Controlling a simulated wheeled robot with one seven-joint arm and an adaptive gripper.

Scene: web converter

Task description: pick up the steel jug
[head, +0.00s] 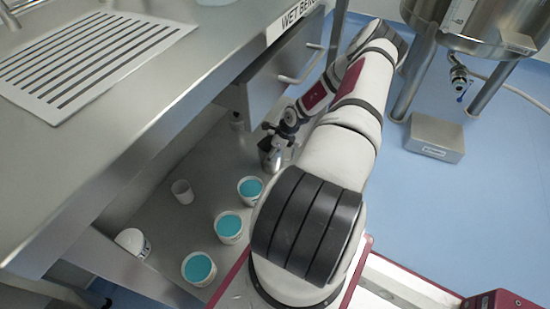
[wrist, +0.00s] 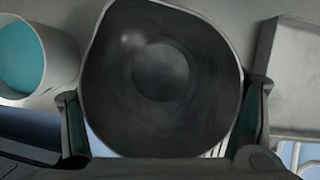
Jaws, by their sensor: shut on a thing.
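The steel jug (head: 269,158) is on or just above the lower steel shelf in the head view, partly hidden by my gripper (head: 275,140). I cannot tell whether the jug's base touches the shelf.
Several white tubs with teal contents stand near the jug, one (head: 250,188) close by; a tub (wrist: 25,55) shows left in the wrist view. The bench top (head: 190,70) and drawer (head: 285,75) overhang.

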